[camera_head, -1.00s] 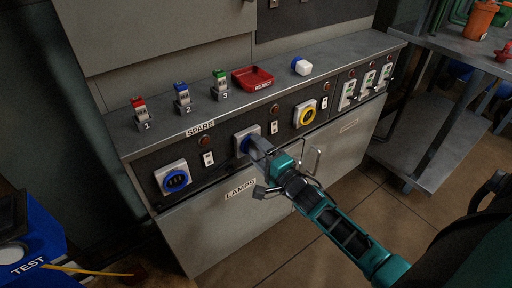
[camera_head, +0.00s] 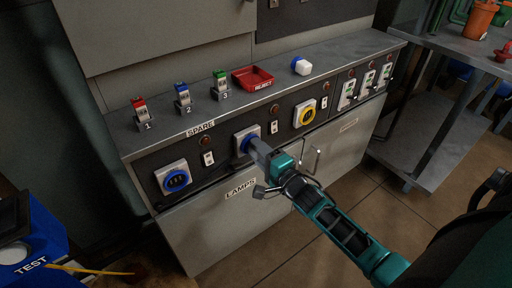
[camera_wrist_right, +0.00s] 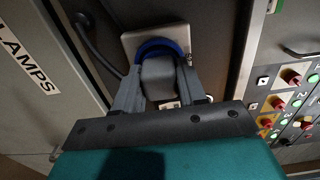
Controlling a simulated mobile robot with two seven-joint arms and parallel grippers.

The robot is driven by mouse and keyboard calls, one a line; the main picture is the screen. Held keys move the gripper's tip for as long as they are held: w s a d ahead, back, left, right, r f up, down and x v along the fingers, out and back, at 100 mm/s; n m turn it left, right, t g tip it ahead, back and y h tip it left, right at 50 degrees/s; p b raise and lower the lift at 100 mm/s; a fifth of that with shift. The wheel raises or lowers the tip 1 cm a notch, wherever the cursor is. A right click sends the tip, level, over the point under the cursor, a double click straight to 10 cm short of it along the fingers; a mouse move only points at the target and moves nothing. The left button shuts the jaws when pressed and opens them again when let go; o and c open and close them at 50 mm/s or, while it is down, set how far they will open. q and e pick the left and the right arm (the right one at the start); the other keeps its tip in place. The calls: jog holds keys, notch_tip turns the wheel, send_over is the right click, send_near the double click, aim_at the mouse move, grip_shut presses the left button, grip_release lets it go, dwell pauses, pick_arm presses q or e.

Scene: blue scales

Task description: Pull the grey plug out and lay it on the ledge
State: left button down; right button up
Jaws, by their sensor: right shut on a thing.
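The grey plug (camera_wrist_right: 158,80) sits in a blue-ringed socket (camera_wrist_right: 132,42) in the right wrist view, with a finger on each side of it. My right gripper (camera_wrist_right: 160,88) is shut on the plug. In the head view the right gripper (camera_head: 257,150) reaches the middle socket (camera_head: 241,136) on the front panel, and its fingers hide most of the plug. A dark cable (camera_wrist_right: 92,42) runs along the panel beside the socket. The ledge (camera_head: 345,47) is the grey metal top of the cabinet, above the panel. My left gripper is not in view.
Another blue socket (camera_head: 175,180) and a yellow one (camera_head: 304,112) flank the gripped plug. A cabinet handle (camera_head: 316,160) is close to the gripper.

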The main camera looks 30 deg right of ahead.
grip_shut()
jog(key=shift+s, duration=0.1)
jog(key=shift+s+d+p, duration=0.2)
jog(key=shift+s+p, duration=1.35)
jog(key=shift+s, duration=1.35)
